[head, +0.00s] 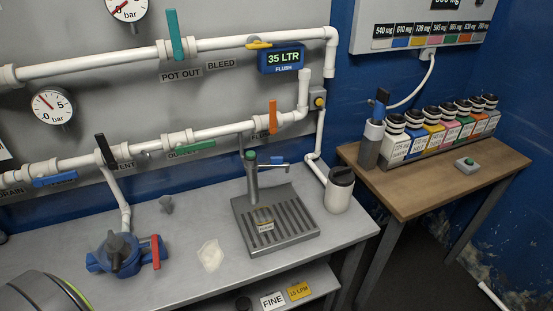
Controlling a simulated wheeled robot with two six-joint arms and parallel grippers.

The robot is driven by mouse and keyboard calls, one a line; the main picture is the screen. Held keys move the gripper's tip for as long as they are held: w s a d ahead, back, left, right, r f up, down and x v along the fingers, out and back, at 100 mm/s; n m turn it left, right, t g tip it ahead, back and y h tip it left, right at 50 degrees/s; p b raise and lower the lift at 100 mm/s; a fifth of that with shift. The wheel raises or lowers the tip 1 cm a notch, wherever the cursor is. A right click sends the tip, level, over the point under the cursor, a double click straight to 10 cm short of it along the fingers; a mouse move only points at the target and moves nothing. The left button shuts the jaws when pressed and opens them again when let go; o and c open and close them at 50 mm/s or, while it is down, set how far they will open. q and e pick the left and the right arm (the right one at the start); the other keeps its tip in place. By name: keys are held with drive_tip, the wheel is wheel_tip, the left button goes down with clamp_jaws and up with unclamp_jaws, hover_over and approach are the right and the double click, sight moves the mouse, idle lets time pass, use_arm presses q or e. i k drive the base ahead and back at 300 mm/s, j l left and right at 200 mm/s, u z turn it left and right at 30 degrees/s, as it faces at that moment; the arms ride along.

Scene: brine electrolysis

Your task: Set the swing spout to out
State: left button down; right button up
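A grey tap column (253,182) with a green top stands at the back of a grey slatted drip tray (296,232) on the metal bench. A thin spout (270,166) reaches from the column to the right, with a small blue piece (279,159) near its end. It seems to be the swing spout; its end lies over the tray's back right part. A small label, too small to read, sits on the tray slats. Neither of my grippers is in view.
A white jar (339,190) with a dark lid stands right of the tray. Pipes with coloured levers run behind. A wooden table (430,190) holds several bottles.

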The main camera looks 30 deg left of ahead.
sight(275, 161)
drive_tip(key=j+u, duration=0.2)
drive_tip(key=u, duration=0.2)
drive_tip(key=j+u, duration=0.2)
drive_tip(key=u, duration=0.15)
drive_tip(key=i+j+u, duration=0.1)
drive_tip(key=u, duration=0.3)
drive_tip(key=i+j+u, duration=0.1)
drive_tip(key=j+u, duration=0.25)
